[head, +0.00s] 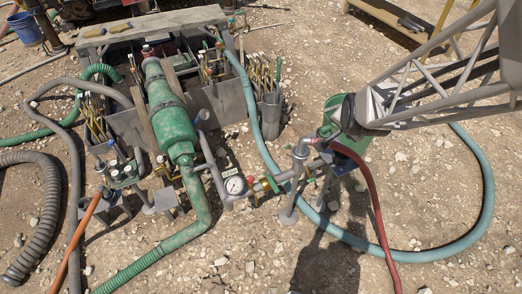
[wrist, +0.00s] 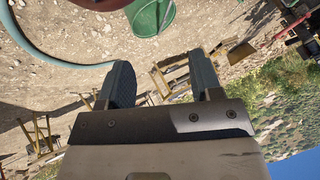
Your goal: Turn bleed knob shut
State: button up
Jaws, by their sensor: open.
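A pipe manifold with a round white pressure gauge (head: 235,185) stands at the middle of the head view. Small red and yellow valve fittings (head: 262,186) sit just right of the gauge. I cannot tell which small part is the bleed knob. My gripper (wrist: 160,65) is open in the wrist view, with two dark fingers wide apart and nothing between them. In the head view my arm comes in from the upper right and ends above and right of the gauge. Its fingers cannot be made out there. The wrist view shows neither the gauge nor the manifold.
A green cylinder (head: 170,118) lies left, by a metal tank (head: 232,103).

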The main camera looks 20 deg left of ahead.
jog(key=s+d+r+n+g+h, duration=0.1)
jog(key=s+d+r+g, duration=0.1)
jog(key=s+d+r, duration=0.45)
jog(key=s+d+r+n+g, duration=0.15)
jog(key=s+d+r, duration=0.25)
jog(key=s, duration=0.5)
jog(key=s+d+r+n+g+h, duration=0.1)
jog(key=s+d+r+n, duration=0.1)
jog(key=s+d+r, duration=0.5)
jog(key=w+a+f+m+g+y, duration=0.1)
jog(key=w+a+f+m+g, duration=0.1)
jog(key=w+a+f, duration=0.8)
jog(key=w+a+f+m+g+y, duration=0.2)
jog(key=w+a+f, duration=0.5)
jog(key=w+a, duration=0.5)
jog(key=m+g, duration=0.2)
jog(key=m, duration=0.2)
send_near(251, 177)
jog(key=f, duration=0.1)
jog(key=shift+s+a+f+g, duration=0.15)
jog(key=shift+a+f+g, duration=0.1)
jog(key=shift+a+f, duration=0.1)
jog(key=shift+x, duration=3.85)
